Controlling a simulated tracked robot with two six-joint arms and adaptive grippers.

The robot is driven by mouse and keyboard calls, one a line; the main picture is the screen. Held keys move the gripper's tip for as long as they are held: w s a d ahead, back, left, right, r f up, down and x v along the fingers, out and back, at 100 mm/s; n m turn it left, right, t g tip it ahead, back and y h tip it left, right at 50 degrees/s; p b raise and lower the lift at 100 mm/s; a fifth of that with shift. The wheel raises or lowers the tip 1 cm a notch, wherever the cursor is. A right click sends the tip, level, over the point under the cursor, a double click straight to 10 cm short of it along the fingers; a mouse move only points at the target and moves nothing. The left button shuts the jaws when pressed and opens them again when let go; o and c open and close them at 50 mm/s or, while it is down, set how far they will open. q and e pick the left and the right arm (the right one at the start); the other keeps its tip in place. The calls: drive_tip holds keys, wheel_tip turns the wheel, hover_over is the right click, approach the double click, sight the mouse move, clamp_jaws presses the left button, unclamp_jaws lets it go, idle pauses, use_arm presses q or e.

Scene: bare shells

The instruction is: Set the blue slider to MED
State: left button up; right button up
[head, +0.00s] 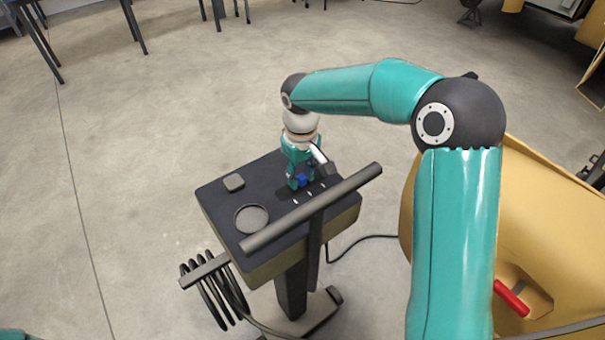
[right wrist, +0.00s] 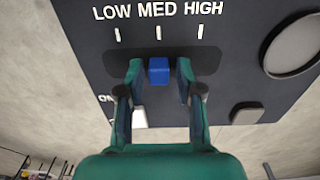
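The blue slider (head: 303,181) is on the dark top of a panel (head: 270,185) on a pedestal. In the right wrist view the slider (right wrist: 159,70) stands in line with the middle tick, under the word MED, between the LOW and HIGH ticks. My right gripper (right wrist: 160,72) is over the panel and open. Its fingers are on both sides of the slider, with a gap visible on each side. In the head view the right gripper (head: 299,183) points down at the panel and partly hides the slider. My left gripper is not in view.
A grey bar (head: 315,208) crosses above the panel's near side. A round recess (head: 251,219) and a small square pad (head: 234,182) are at the panel's left. A white switch (right wrist: 139,117) is beside one finger. A cable coil (head: 215,297) hangs at the pedestal's left.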

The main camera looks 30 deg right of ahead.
sight(302, 176)
drive_tip(key=shift+o, duration=0.2)
wheel_tip(302, 176, up, 12)
idle(0.6)
drive_tip(key=shift+d, duration=0.1)
